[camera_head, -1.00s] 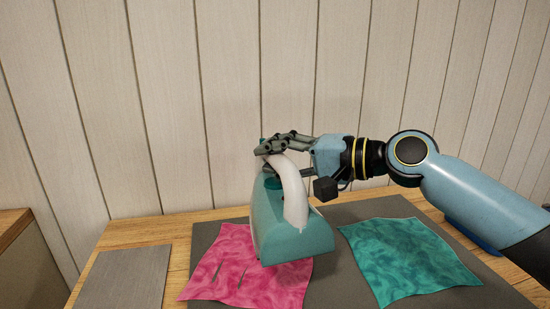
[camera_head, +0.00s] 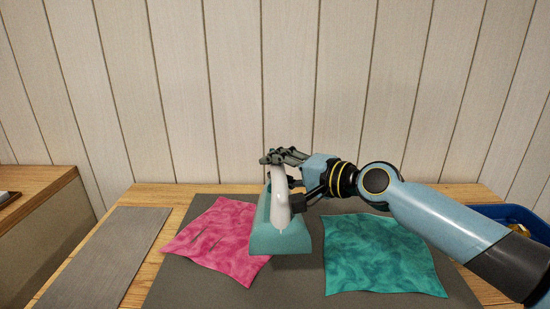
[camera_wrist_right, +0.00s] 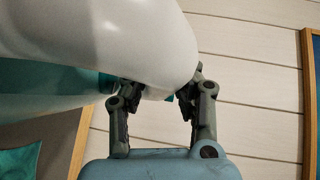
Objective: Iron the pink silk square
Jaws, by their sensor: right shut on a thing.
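The pink silk square (camera_head: 222,238) lies on the dark grey mat, with a few dark crease marks near its middle. The teal iron (camera_head: 280,240) with a white handle (camera_head: 280,200) is at the pink square's right edge and hides part of that edge. I cannot tell whether its sole touches the cloth or mat. My right gripper (camera_head: 280,160) is shut on the iron's handle; the right wrist view shows the fingers (camera_wrist_right: 155,98) against the white handle (camera_wrist_right: 120,40). My left gripper is not in view.
A teal silk square (camera_head: 380,255) lies right of the iron on the grey mat (camera_head: 200,290). A grey flat plate (camera_head: 105,260) lies on the wooden table at left. A blue bin (camera_head: 510,215) stands at right, partly behind my arm. A panelled wall closes the back.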

